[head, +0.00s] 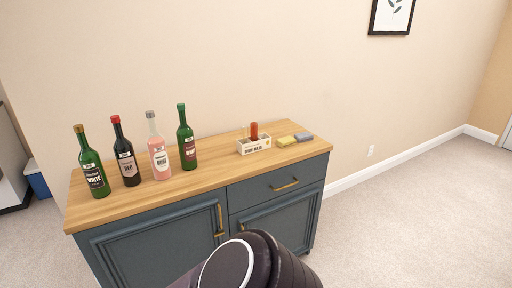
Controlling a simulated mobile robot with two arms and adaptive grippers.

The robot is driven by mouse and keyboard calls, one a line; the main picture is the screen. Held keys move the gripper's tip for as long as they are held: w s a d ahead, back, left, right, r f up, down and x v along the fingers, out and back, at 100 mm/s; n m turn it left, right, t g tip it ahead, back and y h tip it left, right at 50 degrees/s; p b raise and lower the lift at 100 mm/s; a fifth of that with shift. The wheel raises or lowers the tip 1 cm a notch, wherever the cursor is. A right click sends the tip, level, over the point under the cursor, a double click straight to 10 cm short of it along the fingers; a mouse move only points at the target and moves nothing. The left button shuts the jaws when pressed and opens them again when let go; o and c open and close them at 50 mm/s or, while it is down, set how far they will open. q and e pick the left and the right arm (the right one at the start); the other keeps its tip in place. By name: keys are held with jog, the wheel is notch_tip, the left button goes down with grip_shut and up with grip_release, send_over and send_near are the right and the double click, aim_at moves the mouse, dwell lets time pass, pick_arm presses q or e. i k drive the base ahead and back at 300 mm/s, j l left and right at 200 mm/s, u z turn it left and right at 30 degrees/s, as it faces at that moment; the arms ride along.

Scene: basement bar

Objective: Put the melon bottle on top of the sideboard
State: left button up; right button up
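The sideboard (210,186) stands against the wall in the head view, with a light wood top and dark blue-grey doors and drawer. On its left half stand several upright bottles: a green one labelled white (92,165), a dark one labelled red (126,155), a pink one (157,150) and another green one (187,140). I cannot make out a bottle labelled melon among them. A dark, rounded part of my arm shows at the bottom centre. Neither of my grippers is in view.
A small white caddy (246,147) with a red-handled item stands on the top's right half. The top is bare between bottles and caddy and along the front. Carpet is open at right.

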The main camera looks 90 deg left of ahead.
aim_at(225, 160)
jog(key=i+j+u, duration=0.1)
jog(key=u, duration=0.35)
jog(key=j+u, duration=0.1)
jog(key=u, duration=0.4)
jog(key=i+u, duration=0.2)
jog(key=u, duration=0.25)
jog(key=i+u, duration=0.1)
jog(key=u, duration=0.4)
jog(key=i+l+u, duration=0.2)
jog(key=i+u, duration=0.25)
jog(key=i+l+u, duration=0.3)
jog(key=i+u, duration=0.15)
jog(key=i+l, duration=0.2)
